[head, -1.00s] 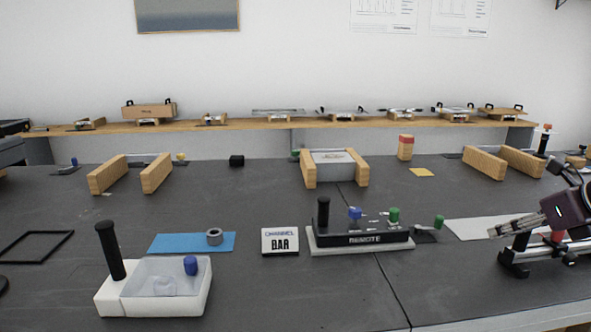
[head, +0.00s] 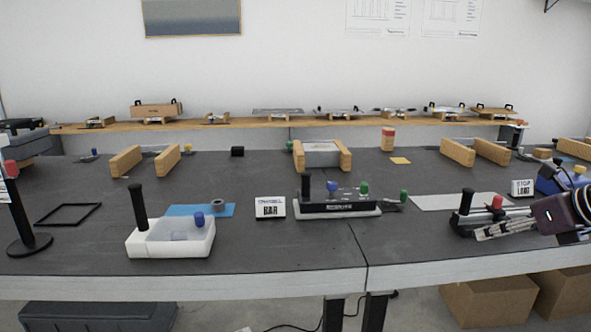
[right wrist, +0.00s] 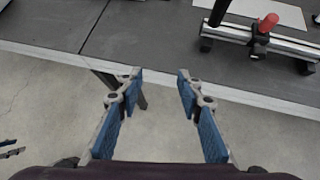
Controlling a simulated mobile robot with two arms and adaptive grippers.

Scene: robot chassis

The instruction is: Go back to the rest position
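My right gripper (head: 484,232) is at the right side of the head view, in front of a black device with a red knob (head: 496,202) near the table's front edge. In the right wrist view its two blue-padded fingers (right wrist: 157,88) stand apart with nothing between them. Bare floor and the table edge (right wrist: 140,80) show beyond the fingers, so the gripper appears to be over the space in front of the table. My left gripper is not in view.
A black stand (head: 28,240) is at left. Cardboard boxes (head: 490,302) lie beneath the table. Floor in front is free.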

